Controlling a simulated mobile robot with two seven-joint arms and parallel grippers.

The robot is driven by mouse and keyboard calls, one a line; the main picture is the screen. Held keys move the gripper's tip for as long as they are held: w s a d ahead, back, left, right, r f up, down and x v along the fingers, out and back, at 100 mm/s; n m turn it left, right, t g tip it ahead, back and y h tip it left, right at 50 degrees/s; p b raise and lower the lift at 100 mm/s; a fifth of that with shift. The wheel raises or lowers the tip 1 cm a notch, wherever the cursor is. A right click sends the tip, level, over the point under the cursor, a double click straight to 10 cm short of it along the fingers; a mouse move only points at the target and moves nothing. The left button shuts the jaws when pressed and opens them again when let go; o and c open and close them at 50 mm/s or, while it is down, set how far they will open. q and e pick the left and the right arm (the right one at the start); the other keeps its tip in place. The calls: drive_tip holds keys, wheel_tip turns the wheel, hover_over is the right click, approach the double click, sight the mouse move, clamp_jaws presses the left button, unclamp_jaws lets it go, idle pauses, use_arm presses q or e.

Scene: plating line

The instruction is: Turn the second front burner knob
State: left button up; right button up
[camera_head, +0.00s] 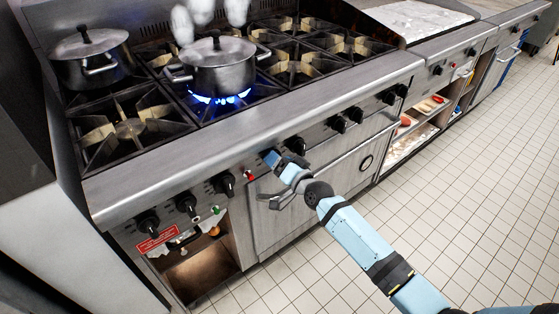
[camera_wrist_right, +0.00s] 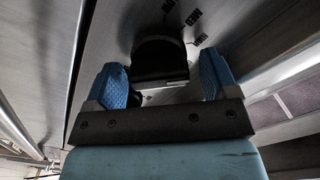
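The range's front panel carries a row of black knobs, including one at the far left (camera_head: 147,222), a second (camera_head: 186,204), a third (camera_head: 222,183) and one by my right gripper (camera_head: 295,146). My right gripper (camera_head: 272,160) is at the panel. In the wrist view, my right gripper (camera_wrist_right: 165,82) is open, with blue fingertips on either side of a black knob (camera_wrist_right: 158,55) and visible gaps between. Which burner this knob serves I cannot tell. A blue flame (camera_head: 220,99) burns under a lidded pot (camera_head: 222,68). My left gripper is not in view.
Another lidded pot (camera_head: 92,58) stands at the back left. White puffs, perhaps steam, hang above the lit pot. An oven door (camera_head: 330,175) lies below the panel and an open shelf (camera_head: 418,128) to the right. The tiled floor (camera_head: 455,200) is clear.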

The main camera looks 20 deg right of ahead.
use_arm(q)
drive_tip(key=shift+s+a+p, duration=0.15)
drive_tip(key=shift+p, duration=0.7)
use_arm(e)
drive_tip(key=v, duration=1.3)
drive_tip(key=shift+s, duration=0.4)
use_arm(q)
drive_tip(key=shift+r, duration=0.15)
use_arm(e)
drive_tip(key=shift+d, duration=0.1)
